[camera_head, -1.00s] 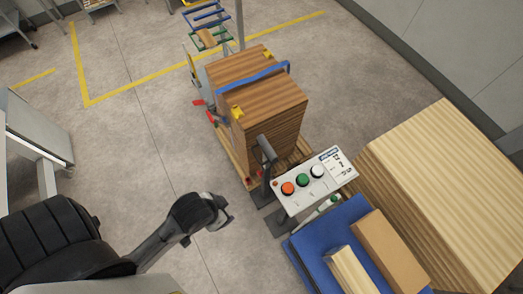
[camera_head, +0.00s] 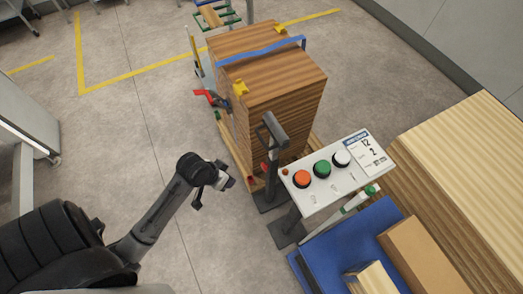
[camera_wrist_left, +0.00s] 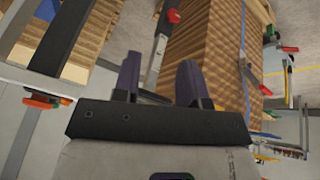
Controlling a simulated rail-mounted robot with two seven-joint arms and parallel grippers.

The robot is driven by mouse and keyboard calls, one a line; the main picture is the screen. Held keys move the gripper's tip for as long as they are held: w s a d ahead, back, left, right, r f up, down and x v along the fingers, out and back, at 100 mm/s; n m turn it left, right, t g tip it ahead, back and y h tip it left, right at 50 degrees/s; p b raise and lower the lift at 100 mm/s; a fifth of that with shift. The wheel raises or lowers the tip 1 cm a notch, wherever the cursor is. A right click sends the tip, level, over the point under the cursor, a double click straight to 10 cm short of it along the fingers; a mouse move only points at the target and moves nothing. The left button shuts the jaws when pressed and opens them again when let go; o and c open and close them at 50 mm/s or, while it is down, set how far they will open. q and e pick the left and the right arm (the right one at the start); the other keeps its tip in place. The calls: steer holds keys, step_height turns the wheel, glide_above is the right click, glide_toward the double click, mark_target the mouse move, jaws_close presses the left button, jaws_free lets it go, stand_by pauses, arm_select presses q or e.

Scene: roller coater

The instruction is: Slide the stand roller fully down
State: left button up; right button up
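A dark upright post with a short black crosspiece on top, which looks like the stand roller (camera_head: 274,131), stands in front of a strapped wood stack in the head view. Its crosspiece is well above the floor, and a red knob (camera_head: 264,166) shows low beside it. My left gripper (camera_head: 222,184) is to the left of the post, apart from it. In the left wrist view the two fingers of my left gripper (camera_wrist_left: 160,62) are spread with nothing held. A grey bar with a red knob (camera_wrist_left: 173,15) shows beyond them. My right gripper is not in view.
A white control panel (camera_head: 325,194) with orange, green and white buttons stands right of the post. The strapped wood stack (camera_head: 285,105) is behind it. A blue surface (camera_head: 365,225) with boards and a large wood stack (camera_head: 480,160) fill the right.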

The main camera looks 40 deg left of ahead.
arm_select(q)
step_height(320, 180, down, 4)
steer(key=w+a+n+t+h, duration=0.1)
steer(key=w+a+n+h, duration=0.1)
steer(key=n+t+h, duration=0.2)
steer(key=n+t, duration=0.7)
steer(key=n, duration=0.2)
glide_toward(261, 138)
steer(key=x, duration=1)
steer(key=shift+d+f, duration=0.1)
steer(key=shift+f, duration=0.25)
jaws_close()
